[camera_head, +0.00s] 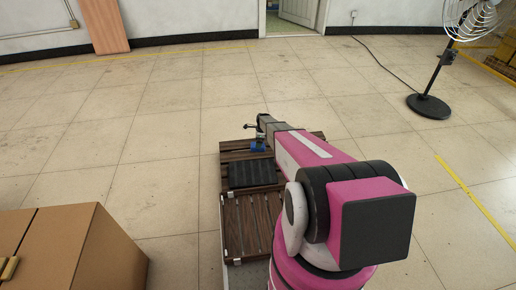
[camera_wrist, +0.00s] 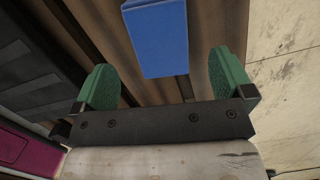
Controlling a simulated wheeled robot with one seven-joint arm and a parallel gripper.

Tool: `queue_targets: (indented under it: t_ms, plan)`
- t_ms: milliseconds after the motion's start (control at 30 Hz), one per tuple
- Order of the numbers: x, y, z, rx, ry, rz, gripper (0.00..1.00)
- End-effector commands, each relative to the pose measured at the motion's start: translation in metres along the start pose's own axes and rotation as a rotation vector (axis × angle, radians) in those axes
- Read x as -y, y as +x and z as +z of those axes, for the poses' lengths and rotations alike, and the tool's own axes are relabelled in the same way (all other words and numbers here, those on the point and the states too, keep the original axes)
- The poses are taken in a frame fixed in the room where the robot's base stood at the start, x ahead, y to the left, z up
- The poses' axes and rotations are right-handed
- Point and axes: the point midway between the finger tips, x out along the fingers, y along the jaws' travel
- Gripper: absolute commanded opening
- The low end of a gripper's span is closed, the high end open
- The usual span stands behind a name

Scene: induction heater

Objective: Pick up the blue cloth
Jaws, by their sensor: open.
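The blue cloth (camera_wrist: 157,38) shows in the wrist view as a flat blue rectangle at the top centre, over brown wooden slats. Its top end is cut off by the picture edge. My gripper (camera_wrist: 166,80) is open, with its two green fingers apart and nothing between them. The cloth lies just ahead of the fingertips, roughly centred between them. In the head view a small blue patch of the cloth (camera_head: 258,147) shows by the end of my arm, at the far end of the wooden pallet (camera_head: 235,208). My gripper is hard to make out there.
A black ribbed mat-like thing (camera_head: 252,174) lies on the pallet, nearer than the cloth. Cardboard boxes (camera_head: 75,250) stand at the lower left. A black standing fan (camera_head: 430,105) is at the upper right. The tiled floor around the pallet is mostly clear.

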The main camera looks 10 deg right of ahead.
Motion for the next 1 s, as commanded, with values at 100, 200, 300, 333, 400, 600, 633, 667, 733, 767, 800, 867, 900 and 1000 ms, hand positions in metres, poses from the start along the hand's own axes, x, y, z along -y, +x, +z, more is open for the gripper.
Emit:
queue_targets:
  t_ms: [100, 200, 300, 333, 400, 600, 633, 667, 733, 767, 800, 867, 900, 1000]
  plan:
    - [0.001, 0.01, -0.001, 0.0, 0.0, 0.001, 0.99]
    - [0.001, 0.024, -0.002, 0.0, 0.0, 0.002, 0.99]
    - [0.002, 0.038, -0.003, 0.0, -0.001, 0.001, 0.99]
    - [0.002, 0.042, -0.003, 0.0, -0.001, 0.001, 0.99]
    - [0.002, 0.048, -0.003, 0.0, -0.001, 0.001, 0.99]
    - [0.001, 0.05, -0.003, 0.0, -0.001, 0.0, 0.99]
    - [0.001, 0.05, -0.003, 0.0, -0.001, 0.001, 0.99]
    - [0.0, 0.05, -0.003, 0.0, -0.001, 0.001, 0.96]
    - [0.0, 0.05, -0.003, 0.0, -0.001, 0.001, 0.73]
    - [0.0, 0.05, -0.003, 0.0, -0.001, 0.001, 0.63]
    - [0.001, 0.05, -0.003, 0.0, -0.001, 0.001, 0.5]
    - [0.001, 0.05, -0.003, 0.0, -0.001, 0.001, 0.46]
    - [0.0, 0.05, -0.003, 0.0, -0.001, 0.001, 0.46]
    - [0.001, 0.05, -0.003, 0.0, -0.001, 0.001, 0.46]
